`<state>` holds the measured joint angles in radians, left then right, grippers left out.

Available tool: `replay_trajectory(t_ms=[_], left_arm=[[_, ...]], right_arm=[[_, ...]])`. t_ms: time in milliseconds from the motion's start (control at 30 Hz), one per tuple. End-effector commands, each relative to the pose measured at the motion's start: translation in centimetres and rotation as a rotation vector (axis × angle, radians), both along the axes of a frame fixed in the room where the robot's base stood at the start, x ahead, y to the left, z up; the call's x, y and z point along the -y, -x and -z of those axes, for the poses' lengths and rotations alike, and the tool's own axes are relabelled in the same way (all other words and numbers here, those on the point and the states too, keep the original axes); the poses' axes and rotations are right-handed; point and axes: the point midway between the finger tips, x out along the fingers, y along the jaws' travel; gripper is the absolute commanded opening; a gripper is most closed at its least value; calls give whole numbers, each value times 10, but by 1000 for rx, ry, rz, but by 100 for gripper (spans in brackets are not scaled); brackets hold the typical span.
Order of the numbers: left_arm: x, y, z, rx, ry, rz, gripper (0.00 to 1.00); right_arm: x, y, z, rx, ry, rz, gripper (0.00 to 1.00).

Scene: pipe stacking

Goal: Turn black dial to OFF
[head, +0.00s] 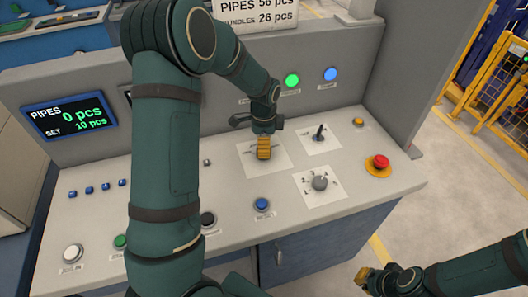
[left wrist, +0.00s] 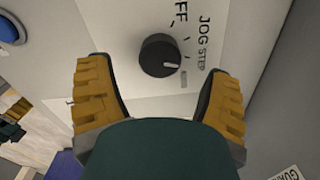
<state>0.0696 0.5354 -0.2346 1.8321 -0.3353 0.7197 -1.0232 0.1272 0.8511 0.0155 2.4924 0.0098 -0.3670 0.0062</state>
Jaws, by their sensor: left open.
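The black dial (left wrist: 158,55) is round and sits on a white label plate in the left wrist view. Its white pointer line points right in that view. "FF" and "JOG STEP" are printed beside it. My left gripper (head: 263,149) is open, its two yellow fingers apart on either side of the dial in the wrist view; I cannot tell if they touch it. In the head view the gripper hides the dial, with its white plate (head: 279,161) around it. My right gripper (head: 365,277) is low at the right, away from the panel; its finger gap does not show clearly.
A black lever (head: 319,132), a grey rotary selector (head: 319,183), a red emergency button (head: 379,162) and a blue button (head: 262,204) surround the dial's plate. A pipe-count display (head: 70,116) is at the left. My left arm covers part of the console.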

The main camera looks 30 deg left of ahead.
Motion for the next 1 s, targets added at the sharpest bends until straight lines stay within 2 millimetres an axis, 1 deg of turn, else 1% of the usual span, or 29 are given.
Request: replay_trajectory(t_ms=[33,200,367,633,667,700,767,800,833,1000], left_arm=[[0,1,10,-4,0,0,80],[0,0,28,-2,0,0,80],[1,0,35,-1,1,0,80],[0,0,35,-1,1,0,80],[0,0,35,0,0,0,69],[0,0,35,0,0,0,55],[0,0,35,0,0,0,34],[0,0,35,0,0,0,20],[0,0,35,0,0,0,10],[1,0,35,1,1,-2,9]], right_arm=[[0,0,2,-1,0,0,0],[0,1,4,-2,0,-2,0],[0,2,4,-3,-1,-2,0],[0,2,4,-3,-1,-2,0],[0,2,4,-3,-1,-2,0],[0,2,4,-3,0,-2,0],[0,1,4,-3,0,-2,0],[0,1,4,-3,0,-2,0],[0,1,4,-3,0,-2,0],[0,1,4,-3,0,-2,0]])
